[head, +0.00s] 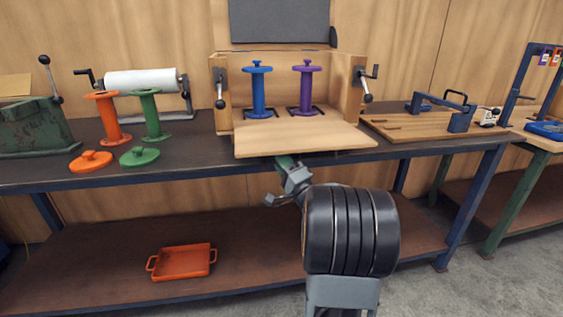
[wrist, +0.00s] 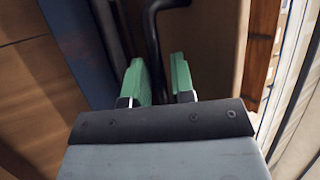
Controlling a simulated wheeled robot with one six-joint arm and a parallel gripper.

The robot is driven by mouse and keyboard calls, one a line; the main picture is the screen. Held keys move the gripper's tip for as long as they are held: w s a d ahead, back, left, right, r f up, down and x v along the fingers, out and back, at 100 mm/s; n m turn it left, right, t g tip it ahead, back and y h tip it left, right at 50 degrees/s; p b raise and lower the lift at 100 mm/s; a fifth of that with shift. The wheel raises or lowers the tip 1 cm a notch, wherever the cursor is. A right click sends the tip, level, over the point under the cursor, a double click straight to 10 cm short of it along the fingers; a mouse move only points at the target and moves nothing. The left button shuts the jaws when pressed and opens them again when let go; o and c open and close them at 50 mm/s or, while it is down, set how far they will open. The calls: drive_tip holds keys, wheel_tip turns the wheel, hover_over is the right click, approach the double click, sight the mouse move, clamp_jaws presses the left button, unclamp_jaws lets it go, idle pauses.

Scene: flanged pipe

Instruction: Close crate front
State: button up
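The wooden crate (head: 221,65) stands on the workbench, holding a blue spool (head: 257,90) and a purple spool (head: 306,88). Its front panel (head: 300,135) is folded down, lying flat and reaching past the bench edge. My gripper (head: 283,162) is just under the panel's front edge, and the panel partly hides it. In the wrist view my gripper (wrist: 160,80) has two green fingers standing apart with nothing held. A dark bent bar (wrist: 153,40) is beyond the fingers, beside a tan surface (wrist: 213,45) that looks like the panel. I cannot tell whether they touch.
Dark levers (head: 220,88) (head: 364,84) sit on both crate sides. Orange (head: 107,118) and green spools (head: 150,112) stand left, with loose discs (head: 90,161) in front. A wooden board with a blue frame (head: 420,122) lies right. An orange tray (head: 182,262) is on the lower shelf.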

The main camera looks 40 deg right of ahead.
drive_tip(key=shift+w+r, duration=0.2)
drive_tip(key=shift+w, duration=0.15)
clamp_jaws()
idle(0.3)
